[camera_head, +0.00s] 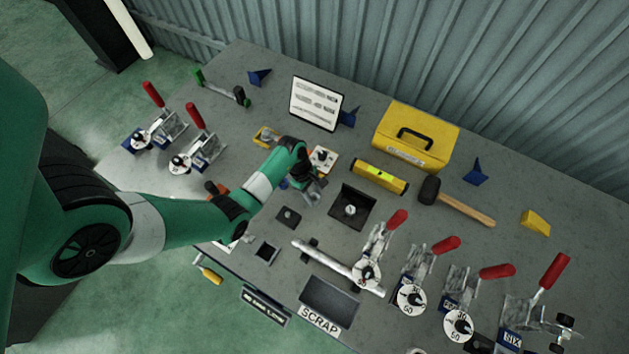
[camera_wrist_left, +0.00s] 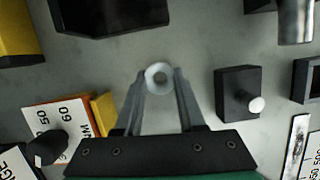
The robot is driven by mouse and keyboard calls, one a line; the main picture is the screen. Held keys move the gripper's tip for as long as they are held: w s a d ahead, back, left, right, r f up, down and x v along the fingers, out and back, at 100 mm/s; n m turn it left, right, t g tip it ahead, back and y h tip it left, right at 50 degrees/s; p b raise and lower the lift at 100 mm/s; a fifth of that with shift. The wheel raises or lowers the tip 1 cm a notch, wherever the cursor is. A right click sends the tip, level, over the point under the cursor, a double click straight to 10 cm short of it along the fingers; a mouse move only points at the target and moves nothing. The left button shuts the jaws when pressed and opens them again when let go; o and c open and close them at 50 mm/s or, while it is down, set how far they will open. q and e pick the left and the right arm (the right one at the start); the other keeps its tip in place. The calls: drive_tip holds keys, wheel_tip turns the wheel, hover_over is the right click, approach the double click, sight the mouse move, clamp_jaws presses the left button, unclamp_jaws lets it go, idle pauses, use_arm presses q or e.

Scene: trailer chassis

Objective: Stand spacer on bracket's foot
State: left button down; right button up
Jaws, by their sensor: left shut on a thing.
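My left gripper (camera_head: 312,197) is low over the middle of the table. In the left wrist view its fingers (camera_wrist_left: 160,84) are shut on a small pale ring-shaped spacer (camera_wrist_left: 158,77), seen end-on with its hole showing. In the head view the spacer cannot be made out against the gripper. The black bracket (camera_head: 341,217) stands just right of the gripper, with a small silver piece on its foot. Part of a black body, apparently the bracket (camera_wrist_left: 110,16), shows at the top of the left wrist view, apart from the spacer. My right gripper is not in view.
A black block with a pale peg (camera_wrist_left: 238,94) is right of the fingers in the wrist view. A silver bar (camera_head: 325,260), toggle clamps (camera_head: 412,287) and scrap tray (camera_head: 328,297) lie nearer the front. A yellow level (camera_head: 379,176) and hammer (camera_head: 455,202) lie behind the bracket.

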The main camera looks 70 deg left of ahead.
sight(317, 201)
use_arm(q)
drive_tip(key=r, duration=0.1)
drive_tip(key=r+p, duration=0.1)
drive_tip(key=r, duration=0.1)
drive_tip(key=r+p, duration=0.1)
drive_tip(key=shift+s+d+r, duration=0.15)
drive_tip(key=shift+d+r, duration=0.1)
drive_tip(key=shift+d, duration=0.05)
drive_tip(key=s+d+r+p, duration=0.2)
drive_tip(key=s+d+r, duration=0.1)
drive_tip(key=d, duration=0.3)
drive_tip(key=s+d+r+p, duration=0.3)
drive_tip(key=d+r, duration=0.2)
drive_tip(key=shift+s+d+r, duration=0.25)
drive_tip(key=shift+d, duration=0.1)
